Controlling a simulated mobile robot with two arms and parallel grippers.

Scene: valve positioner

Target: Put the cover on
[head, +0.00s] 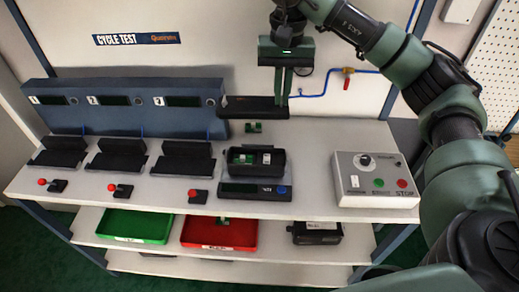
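The cover (240,107) is a long dark piece at the back of the bench, right of the blue test panel. My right gripper (282,101) points down from above, its two fingers close together at the cover's right end. It looks shut on the cover, though the contact is small. The dark positioner housing (276,159) stands open in front of the cover, with green parts (243,158) showing inside. It sits on a dark base with a display (243,189). Whether the cover touches the bench is hard to tell. My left gripper is not in view.
A small green piece (254,127) lies between cover and housing. A grey control box (376,180) stands right. Three black test stations (187,157) with red knobs stand left. A blue line with a red valve (347,82) runs behind. Green (137,226) and red (219,233) trays are below.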

